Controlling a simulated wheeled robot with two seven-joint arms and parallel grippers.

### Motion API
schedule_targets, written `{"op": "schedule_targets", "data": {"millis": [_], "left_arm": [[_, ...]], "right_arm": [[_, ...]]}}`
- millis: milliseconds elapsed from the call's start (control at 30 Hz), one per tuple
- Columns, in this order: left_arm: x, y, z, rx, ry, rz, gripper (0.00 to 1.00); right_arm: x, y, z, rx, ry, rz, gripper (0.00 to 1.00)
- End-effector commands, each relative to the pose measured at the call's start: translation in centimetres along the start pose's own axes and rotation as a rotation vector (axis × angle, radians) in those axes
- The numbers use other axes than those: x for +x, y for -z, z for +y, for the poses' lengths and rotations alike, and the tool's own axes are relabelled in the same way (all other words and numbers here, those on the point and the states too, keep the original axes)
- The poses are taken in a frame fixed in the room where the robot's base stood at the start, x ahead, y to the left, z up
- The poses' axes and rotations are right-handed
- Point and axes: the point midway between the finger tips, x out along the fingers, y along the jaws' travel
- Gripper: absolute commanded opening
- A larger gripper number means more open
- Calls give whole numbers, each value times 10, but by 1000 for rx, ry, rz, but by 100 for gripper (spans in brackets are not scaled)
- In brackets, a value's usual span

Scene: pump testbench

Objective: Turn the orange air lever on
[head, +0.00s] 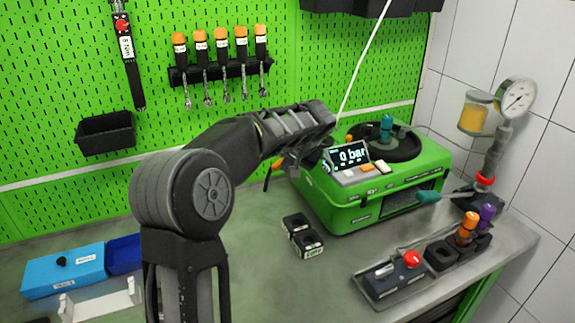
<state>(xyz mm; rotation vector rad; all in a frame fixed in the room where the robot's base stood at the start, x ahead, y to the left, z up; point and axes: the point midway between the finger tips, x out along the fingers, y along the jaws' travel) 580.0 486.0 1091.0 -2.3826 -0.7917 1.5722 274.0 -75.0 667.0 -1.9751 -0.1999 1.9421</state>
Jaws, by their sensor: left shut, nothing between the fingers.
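The green pump testbench (335,210) stands on the bench, and its display (348,156) reads 0 bar. A small orange piece (278,163), which looks like the air lever, shows at the testbench's left side, just below my left forearm. It is partly hidden by my arm, so I cannot tell its position. My left gripper (318,148) is shut and empty, at the testbench's upper left edge beside the display. Its fingertips are dark and hard to make out, and I cannot tell whether they touch anything. My right gripper is not in view.
A pressure gauge (516,98) stands at the right. A tray with a red knob (412,258) lies at the front right. A small black block (302,236) sits before the testbench. Blue bins (65,272) are at the left.

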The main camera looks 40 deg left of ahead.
Motion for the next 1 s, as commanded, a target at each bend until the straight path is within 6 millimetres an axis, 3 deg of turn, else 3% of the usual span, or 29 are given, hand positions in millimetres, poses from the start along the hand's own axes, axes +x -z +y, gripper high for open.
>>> {"op": "schedule_targets", "data": {"millis": [633, 1000], "left_arm": [[7, -7, -19, 205, -109, 112, 0], [16, -8, -36, 203, -107, 109, 0]], "right_arm": [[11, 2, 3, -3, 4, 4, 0], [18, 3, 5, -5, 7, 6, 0]]}}
